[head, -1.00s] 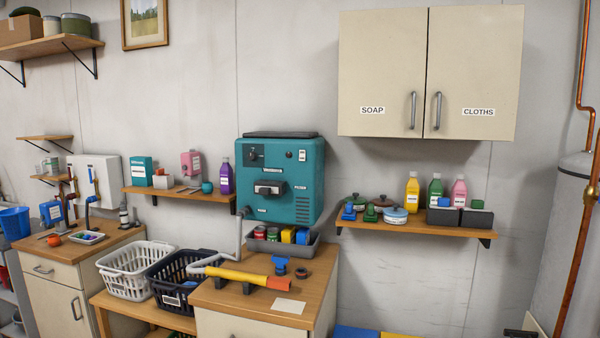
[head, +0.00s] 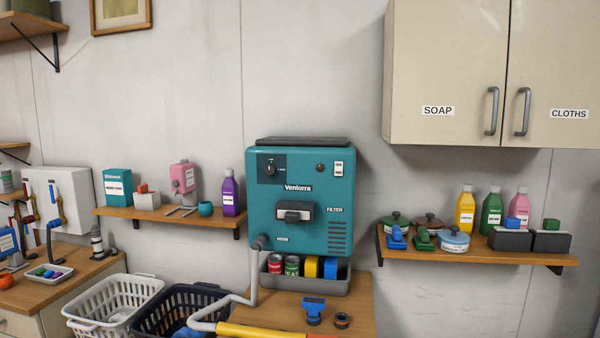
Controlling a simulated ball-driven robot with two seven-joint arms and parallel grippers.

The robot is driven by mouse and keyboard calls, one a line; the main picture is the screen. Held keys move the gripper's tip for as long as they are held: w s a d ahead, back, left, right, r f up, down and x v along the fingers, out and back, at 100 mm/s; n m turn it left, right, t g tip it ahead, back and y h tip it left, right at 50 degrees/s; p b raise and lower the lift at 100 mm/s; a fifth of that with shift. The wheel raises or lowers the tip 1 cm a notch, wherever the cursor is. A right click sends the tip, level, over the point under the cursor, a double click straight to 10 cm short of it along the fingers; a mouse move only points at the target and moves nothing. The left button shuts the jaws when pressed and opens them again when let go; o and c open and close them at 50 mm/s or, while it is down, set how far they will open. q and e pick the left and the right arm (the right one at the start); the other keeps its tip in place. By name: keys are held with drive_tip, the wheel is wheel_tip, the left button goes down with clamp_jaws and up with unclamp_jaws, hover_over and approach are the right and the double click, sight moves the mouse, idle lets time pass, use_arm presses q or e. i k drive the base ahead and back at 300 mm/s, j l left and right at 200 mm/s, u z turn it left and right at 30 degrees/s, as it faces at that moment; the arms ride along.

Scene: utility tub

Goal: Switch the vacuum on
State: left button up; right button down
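The vacuum is the teal wall unit (head: 265,220) in the middle of the head view, labelled "Veniorra". A black rotary knob (head: 270,170) sits at its upper left. A white rocker switch (head: 338,169) sits at its upper right, with a small dark round part (head: 320,167) beside it. A grey handle (head: 295,211) marks the filter drawer. A grey hose (head: 252,285) runs from its lower left down to a yellow wand (head: 262,331) on the counter. Neither of my grippers shows.
A grey tray of cans and rolls (head: 330,287) stands under the unit. A blue nozzle (head: 313,308) lies on the wooden counter (head: 362,300). Shelves flank the unit, with a purple bottle (head: 230,195) on the left one and pots on the right one. Cabinets (head: 455,80) hang at upper right.

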sight(339, 165)
drive_tip(key=i+j, duration=1.05)
drive_tip(key=i+j+u, duration=0.05)
drive_tip(key=i, duration=0.05)
